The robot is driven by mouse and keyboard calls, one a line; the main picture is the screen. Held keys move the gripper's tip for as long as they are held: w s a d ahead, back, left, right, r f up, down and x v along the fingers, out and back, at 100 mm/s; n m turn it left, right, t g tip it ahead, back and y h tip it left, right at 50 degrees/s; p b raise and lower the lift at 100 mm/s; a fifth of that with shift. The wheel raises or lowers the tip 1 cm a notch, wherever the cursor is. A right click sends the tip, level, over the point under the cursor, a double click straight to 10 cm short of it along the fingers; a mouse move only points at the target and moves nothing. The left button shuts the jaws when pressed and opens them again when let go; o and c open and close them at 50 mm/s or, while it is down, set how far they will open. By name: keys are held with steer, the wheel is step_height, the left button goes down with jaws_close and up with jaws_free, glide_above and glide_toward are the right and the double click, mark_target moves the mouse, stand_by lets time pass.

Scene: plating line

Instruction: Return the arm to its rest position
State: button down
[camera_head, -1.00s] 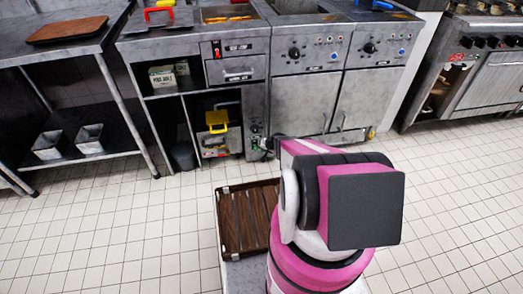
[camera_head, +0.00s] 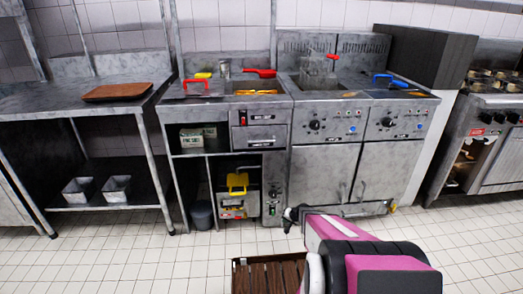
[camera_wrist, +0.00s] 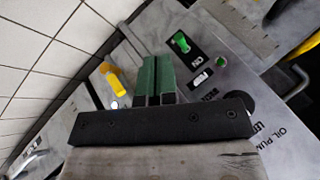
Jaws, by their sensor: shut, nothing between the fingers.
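My gripper (camera_head: 290,216) is in front of the lower part of the fryer unit, at the end of my pink and black arm. In the wrist view its two green fingers (camera_wrist: 154,80) lie side by side, shut and empty. Behind them is a grey metal panel (camera_wrist: 200,50) with a green switch and "OIL PUMP" lettering. I cannot tell whether the fingertips touch the panel.
The fryer unit (camera_head: 328,165) stands ahead, with a yellow-handled item (camera_head: 237,184) in its open bay. A steel table (camera_head: 50,103) with a brown tray (camera_head: 115,91) is at left. A brown slatted tray (camera_head: 268,277) is beside my arm. The tiled floor (camera_head: 120,250) at left is clear.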

steer(key=s+a+r+n+g+h, duration=0.1)
steer(key=s+r+g, duration=0.1)
steer(key=s+r, duration=0.5)
steer(key=s+a+r+n+g+h, duration=0.1)
steer(key=s+r, duration=0.6)
steer(key=r, duration=0.8)
steer(key=s+a+r+n+g+h, duration=0.1)
steer(key=s+a+r+g+h, duration=0.1)
steer(key=s+r, duration=0.6)
step_height(320, 180, up, 3)
steer(key=shift+r+n+g+h, duration=0.2)
steer(key=shift+n+g+h, duration=0.1)
steer(key=shift+g+h, duration=0.1)
steer(key=shift+a, duration=0.1)
